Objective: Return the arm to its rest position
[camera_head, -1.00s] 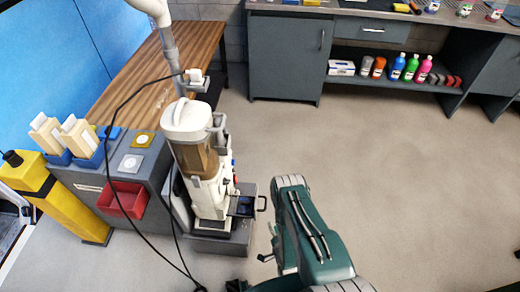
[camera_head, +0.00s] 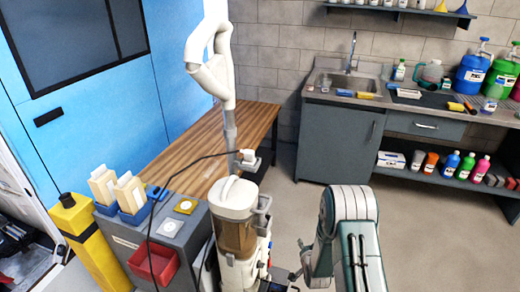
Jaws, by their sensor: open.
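My green and grey arm rises from the bottom edge of the head view, right of centre. Its links look bent over at the top, and the upper link stands close to upright. My gripper's fingers do not show; they are hidden or outside the picture. A white and brown upright machine (camera_head: 236,235) stands just left of my arm, with a small gap between their upper parts. Its lower part is cut off by the bottom edge.
A wooden bench (camera_head: 205,150) runs along the blue wall. A grey cabinet (camera_head: 338,140) with a sink and bottles stands at the back right. A grey unit with a red bin (camera_head: 152,262) and a yellow post (camera_head: 92,250) are at left. Floor (camera_head: 425,235) right of my arm is clear.

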